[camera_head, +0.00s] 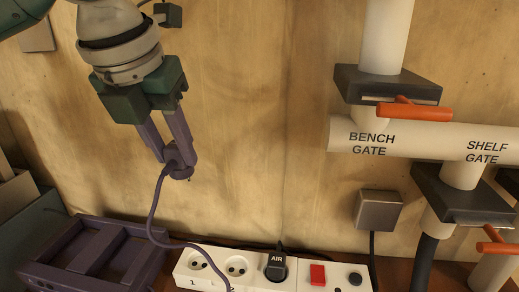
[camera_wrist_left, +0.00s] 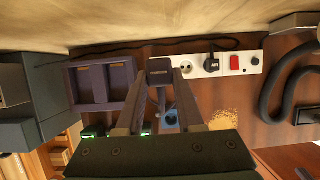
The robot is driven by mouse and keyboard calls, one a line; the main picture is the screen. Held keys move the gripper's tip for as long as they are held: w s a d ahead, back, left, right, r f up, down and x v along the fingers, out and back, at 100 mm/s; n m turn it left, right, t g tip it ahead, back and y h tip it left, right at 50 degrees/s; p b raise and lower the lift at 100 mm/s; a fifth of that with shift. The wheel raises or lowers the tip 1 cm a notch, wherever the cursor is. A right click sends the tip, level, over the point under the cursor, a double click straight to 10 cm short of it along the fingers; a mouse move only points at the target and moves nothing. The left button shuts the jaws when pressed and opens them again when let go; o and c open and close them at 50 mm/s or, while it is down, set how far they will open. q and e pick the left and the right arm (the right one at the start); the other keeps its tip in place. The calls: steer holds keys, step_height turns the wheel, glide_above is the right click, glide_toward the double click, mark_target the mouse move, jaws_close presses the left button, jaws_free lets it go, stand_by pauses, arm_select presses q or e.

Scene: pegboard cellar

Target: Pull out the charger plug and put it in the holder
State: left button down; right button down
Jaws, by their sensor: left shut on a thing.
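My left gripper (camera_head: 174,158) is shut on the dark charger plug (camera_head: 179,171) and holds it in the air above and left of the white power strip (camera_head: 212,279). The plug also shows between the fingertips in the left wrist view (camera_wrist_left: 159,73). Its cord hangs down and runs in front of the strip. The strip's two left sockets look empty; a black plug marked AIR (camera_head: 276,265) sits in the one beside them. A purple divided tray (camera_head: 93,222), which looks like the holder, stands at lower left, below and left of the gripper. My right gripper is out of view.
A red switch (camera_head: 318,275) is on the strip. White pipes with orange-handled gates (camera_head: 414,110) and a grey wall box (camera_head: 379,209) are at right. Grey boxes (camera_wrist_left: 35,100) stand left of the tray. The wall behind the gripper is bare.

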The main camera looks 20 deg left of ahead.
arm_select(q)
steer(key=shift+f, duration=0.1)
